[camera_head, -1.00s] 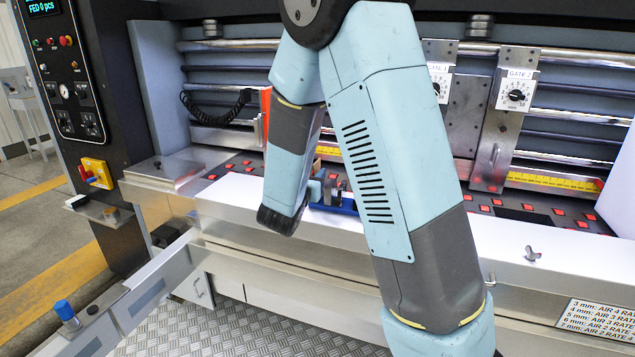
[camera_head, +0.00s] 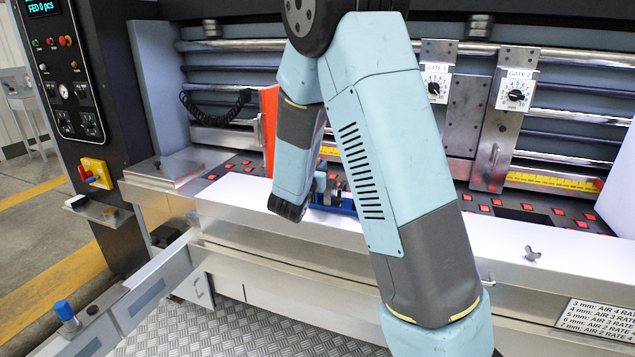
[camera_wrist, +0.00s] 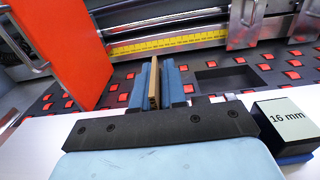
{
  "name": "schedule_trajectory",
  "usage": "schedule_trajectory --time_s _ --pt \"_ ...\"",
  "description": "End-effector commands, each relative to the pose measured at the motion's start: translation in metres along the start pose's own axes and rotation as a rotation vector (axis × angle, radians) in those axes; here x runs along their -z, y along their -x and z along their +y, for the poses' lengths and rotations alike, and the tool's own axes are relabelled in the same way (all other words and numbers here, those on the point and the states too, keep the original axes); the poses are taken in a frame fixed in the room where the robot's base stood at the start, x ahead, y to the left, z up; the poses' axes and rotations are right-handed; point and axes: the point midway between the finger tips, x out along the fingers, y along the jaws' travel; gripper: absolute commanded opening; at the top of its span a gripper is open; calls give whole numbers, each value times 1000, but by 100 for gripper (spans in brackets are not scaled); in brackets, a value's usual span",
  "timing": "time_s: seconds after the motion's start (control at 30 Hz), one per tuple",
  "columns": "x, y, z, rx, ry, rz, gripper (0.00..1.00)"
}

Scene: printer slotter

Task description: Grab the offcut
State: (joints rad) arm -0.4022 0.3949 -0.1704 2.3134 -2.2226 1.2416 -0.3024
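The offcut, as far as I can tell, is a thin brown upright strip (camera_wrist: 154,86) in the wrist view. It stands between the two blue fingers of my gripper (camera_wrist: 160,84), with a finger close against each side. My gripper looks shut on it, over the dark bed with red squares. The strip's lower end is hidden. In the head view my arm covers most of the gripper and the strip.
An orange panel (camera_wrist: 62,50) stands left of my gripper. A block marked 16 mm (camera_wrist: 284,122) sits at right on the white surface. Behind are a yellow ruler (camera_wrist: 165,43) and the gate units, GATE 1 (camera_head: 436,88) and GATE 2 (camera_head: 514,92).

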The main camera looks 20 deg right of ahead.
Motion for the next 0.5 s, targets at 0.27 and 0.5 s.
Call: schedule_trajectory --time_s 0.27,0.5 --pt "0 0 0 0 0 0 0" --pt "0 0 0 0 0 0 0"
